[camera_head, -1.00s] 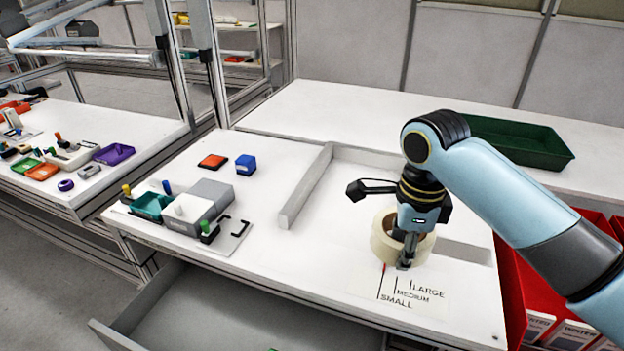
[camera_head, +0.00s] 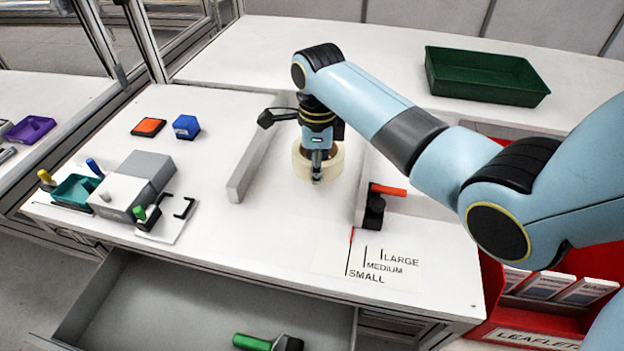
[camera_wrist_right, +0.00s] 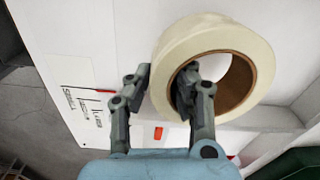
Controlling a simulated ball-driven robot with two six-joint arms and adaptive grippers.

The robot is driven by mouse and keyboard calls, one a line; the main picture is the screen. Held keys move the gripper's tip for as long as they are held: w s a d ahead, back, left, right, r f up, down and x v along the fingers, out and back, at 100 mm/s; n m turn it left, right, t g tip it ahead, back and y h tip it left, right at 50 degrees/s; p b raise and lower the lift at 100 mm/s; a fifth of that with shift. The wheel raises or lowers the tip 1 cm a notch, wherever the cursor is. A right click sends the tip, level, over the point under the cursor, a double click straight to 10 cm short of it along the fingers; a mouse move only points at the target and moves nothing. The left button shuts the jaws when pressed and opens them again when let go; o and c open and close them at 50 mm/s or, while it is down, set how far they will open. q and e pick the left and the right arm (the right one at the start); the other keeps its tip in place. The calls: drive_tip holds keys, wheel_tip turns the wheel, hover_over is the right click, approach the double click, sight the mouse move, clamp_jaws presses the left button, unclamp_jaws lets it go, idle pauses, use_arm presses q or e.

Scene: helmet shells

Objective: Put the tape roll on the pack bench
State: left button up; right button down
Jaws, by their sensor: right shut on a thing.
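A cream tape roll (camera_head: 300,166) with a brown core is over the white bench (camera_head: 290,225), close to the right side of a grey divider. It also shows in the right wrist view (camera_wrist_right: 222,34). My right gripper (camera_head: 317,178) is shut on the roll's wall; in the wrist view (camera_wrist_right: 165,92) one finger is inside the core and the other outside. I cannot tell whether the roll touches the surface. My left gripper is not in view.
A black tool with an orange handle (camera_head: 388,189) is right of the roll. A size label (camera_head: 372,266) lies near the front edge. The drawer (camera_head: 200,305) below is open. A green tray (camera_head: 486,76) stands at back right, a red leaflet box (camera_head: 500,330) at front right.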

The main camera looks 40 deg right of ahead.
sight(314, 194)
drive_tip(key=shift+w+a+f, duration=0.15)
drive_tip(key=shift+w+f, duration=0.1)
drive_tip(key=shift+w, duration=0.1)
drive_tip(key=shift+f, duration=0.3)
wheel_tip(314, 194, down, 3)
drive_tip(key=shift+f, duration=0.15)
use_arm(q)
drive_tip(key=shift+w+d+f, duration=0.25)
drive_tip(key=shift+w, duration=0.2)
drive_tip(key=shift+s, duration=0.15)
use_arm(e)
drive_tip(key=shift+f, duration=0.15)
drive_tip(key=c, duration=1.2)
unclamp_jaws()
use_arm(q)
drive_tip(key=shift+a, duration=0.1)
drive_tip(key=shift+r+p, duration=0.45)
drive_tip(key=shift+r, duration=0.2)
use_arm(e)
wheel_tip(314, 194, up, 12)
drive_tip(key=shift+r, duration=0.15)
